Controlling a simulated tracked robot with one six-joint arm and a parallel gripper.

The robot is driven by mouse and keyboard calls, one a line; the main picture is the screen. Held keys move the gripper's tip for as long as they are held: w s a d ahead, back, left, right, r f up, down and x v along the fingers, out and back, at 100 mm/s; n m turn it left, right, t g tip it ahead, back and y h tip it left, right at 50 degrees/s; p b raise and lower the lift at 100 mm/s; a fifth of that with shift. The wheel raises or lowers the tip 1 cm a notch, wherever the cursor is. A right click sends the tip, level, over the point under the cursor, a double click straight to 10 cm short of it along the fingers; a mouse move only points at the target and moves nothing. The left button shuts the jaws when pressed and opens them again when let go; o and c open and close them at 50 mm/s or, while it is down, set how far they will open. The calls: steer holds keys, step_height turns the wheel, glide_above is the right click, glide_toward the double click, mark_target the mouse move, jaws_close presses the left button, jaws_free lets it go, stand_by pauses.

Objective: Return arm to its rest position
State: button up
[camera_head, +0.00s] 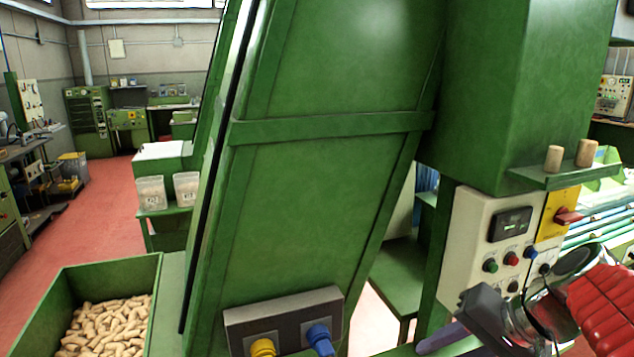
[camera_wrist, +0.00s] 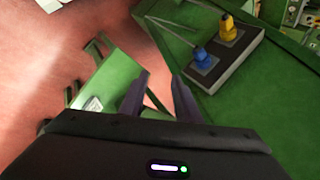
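My arm reaches in from the lower right in the head view, with a red sleeve-like cover on it. My gripper (camera_head: 440,338) is at the bottom of that view, in front of the green machine (camera_head: 330,190) and below its control panel. The wrist view shows the two dark purple fingers of my gripper (camera_wrist: 160,76) apart, with nothing between them. Its fingers point over a green stand (camera_wrist: 108,84) and the red floor.
A grey box with a yellow and a blue knob (camera_head: 284,318) is left of my gripper. The control panel (camera_head: 492,240) is close above it. Two corks stand on a small shelf (camera_head: 560,180). A green bin (camera_head: 75,280) of corks is at lower left. Open red floor (camera_head: 105,205) lies beyond.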

steer(key=s+a+f+n+h, duration=0.4)
steer(key=s+n+h, duration=0.1)
steer(key=s, duration=0.3)
steer(key=shift+a+n+t, duration=0.3)
steer(key=shift+n+t, duration=0.1)
steer(key=shift+n, duration=0.2)
